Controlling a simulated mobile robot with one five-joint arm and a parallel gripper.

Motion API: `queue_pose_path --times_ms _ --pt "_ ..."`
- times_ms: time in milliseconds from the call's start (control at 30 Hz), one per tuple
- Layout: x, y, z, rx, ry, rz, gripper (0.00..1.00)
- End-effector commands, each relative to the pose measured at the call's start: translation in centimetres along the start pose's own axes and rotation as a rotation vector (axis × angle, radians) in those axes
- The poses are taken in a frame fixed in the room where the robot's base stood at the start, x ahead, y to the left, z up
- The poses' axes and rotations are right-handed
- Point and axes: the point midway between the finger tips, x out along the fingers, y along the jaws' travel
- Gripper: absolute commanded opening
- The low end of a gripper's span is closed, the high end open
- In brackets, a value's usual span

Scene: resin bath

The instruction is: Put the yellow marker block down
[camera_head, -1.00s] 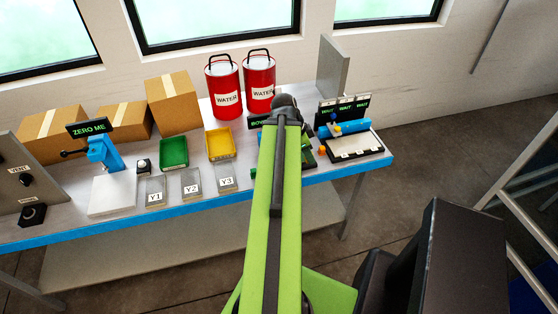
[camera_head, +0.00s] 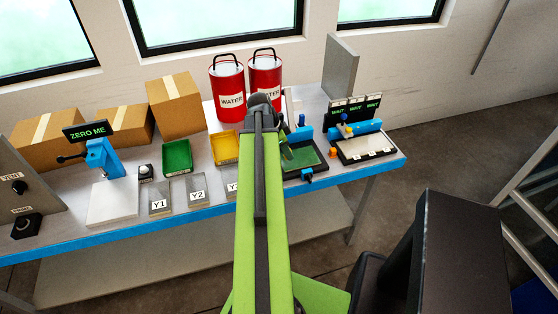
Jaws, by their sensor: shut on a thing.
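I cannot pick out the yellow marker block for certain. My green arm reaches up and away over the middle of the bench (camera_head: 330,180). Its dark elbow (camera_head: 262,108) stands in front of the red water drums. A short green part (camera_head: 286,148) shows just right of the arm, beside the green-topped plate device. My gripper's fingers and anything in them are hidden behind the arm. A yellow tray (camera_head: 226,148) sits left of the arm, its right side partly covered; no block is visible in it.
A green tray (camera_head: 177,157), labelled grey blocks (camera_head: 197,188) and a blue stand with a "ZERO ME" sign (camera_head: 90,130) stand left. A plate device (camera_head: 306,160) and a blue roller device (camera_head: 360,131) stand right. Cardboard boxes (camera_head: 175,100) and red drums (camera_head: 227,92) line the back.

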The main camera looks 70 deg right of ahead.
Motion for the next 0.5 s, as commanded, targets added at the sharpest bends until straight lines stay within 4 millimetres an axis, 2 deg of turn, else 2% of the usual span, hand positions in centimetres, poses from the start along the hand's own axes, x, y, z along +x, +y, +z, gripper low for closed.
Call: queue_pose_path --times_ms 233,500 --pt "3.9 0.1 1.3 0.004 0.000 0.001 0.00" --pt "3.5 0.0 1.6 -0.002 0.000 -0.001 0.00"
